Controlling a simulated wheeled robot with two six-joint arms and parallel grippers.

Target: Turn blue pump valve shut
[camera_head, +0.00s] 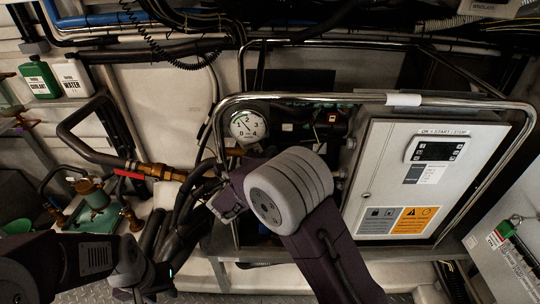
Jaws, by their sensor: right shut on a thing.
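I cannot make out the blue pump valve; my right arm covers the area under the round pressure gauge (249,124). My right gripper (228,203) is at the dark pipes and hoses left of the frame's middle, below the gauge. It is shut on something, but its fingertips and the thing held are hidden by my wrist. A different valve with a red lever (128,173) sits on the brass pipe fitting to the left, apart from my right gripper. My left gripper (132,278) is low at the left, away from the pipes, and its fingers are not clear.
A white control box (390,185) stands at the right inside a bent metal tube frame (385,98). A green bottle (38,78) and a white bottle (72,77) are at the upper left. A green pump-like unit (95,200) stands at the left.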

